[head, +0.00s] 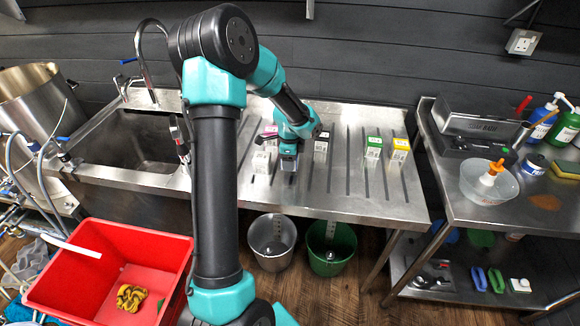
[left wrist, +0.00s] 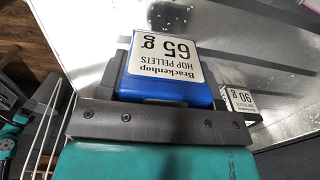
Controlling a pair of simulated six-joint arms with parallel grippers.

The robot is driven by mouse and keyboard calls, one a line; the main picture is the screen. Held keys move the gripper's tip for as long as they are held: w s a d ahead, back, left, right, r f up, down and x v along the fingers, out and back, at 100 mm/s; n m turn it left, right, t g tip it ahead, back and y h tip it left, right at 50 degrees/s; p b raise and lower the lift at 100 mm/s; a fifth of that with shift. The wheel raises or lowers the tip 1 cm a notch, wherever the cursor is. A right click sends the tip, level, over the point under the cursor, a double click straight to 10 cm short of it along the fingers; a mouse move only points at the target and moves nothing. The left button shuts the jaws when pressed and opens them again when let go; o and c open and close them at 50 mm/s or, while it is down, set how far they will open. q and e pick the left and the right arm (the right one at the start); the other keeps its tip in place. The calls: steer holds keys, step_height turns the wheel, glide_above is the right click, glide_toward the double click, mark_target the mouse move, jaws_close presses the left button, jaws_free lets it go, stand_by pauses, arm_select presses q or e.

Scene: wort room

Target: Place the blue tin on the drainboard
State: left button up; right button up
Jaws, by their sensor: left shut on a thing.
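The blue tin (left wrist: 165,88), with a white label reading "Brackenhop Hop Pellets 65 g", sits between the jaws of my left gripper (left wrist: 160,105) in the left wrist view. In the head view the left gripper (head: 289,160) points down over the steel drainboard (head: 345,185), shut on the tin, which is mostly hidden there. I cannot tell whether the tin's base touches the drainboard. My right gripper is in neither view.
Near the gripper stand a purple-topped box (head: 267,137), a white box (head: 261,161) and a black-topped box (head: 321,145). Green (head: 373,146) and yellow (head: 399,149) boxes stand farther right. The sink (head: 125,140) is left. Grooved board between black and green is clear.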

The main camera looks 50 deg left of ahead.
arm_select(q)
steer(key=shift+f, duration=1.8)
steer(key=shift+f, duration=0.1)
steer(key=o, duration=1)
step_height(320, 180, up, 12)
steer(key=shift+r, duration=0.15)
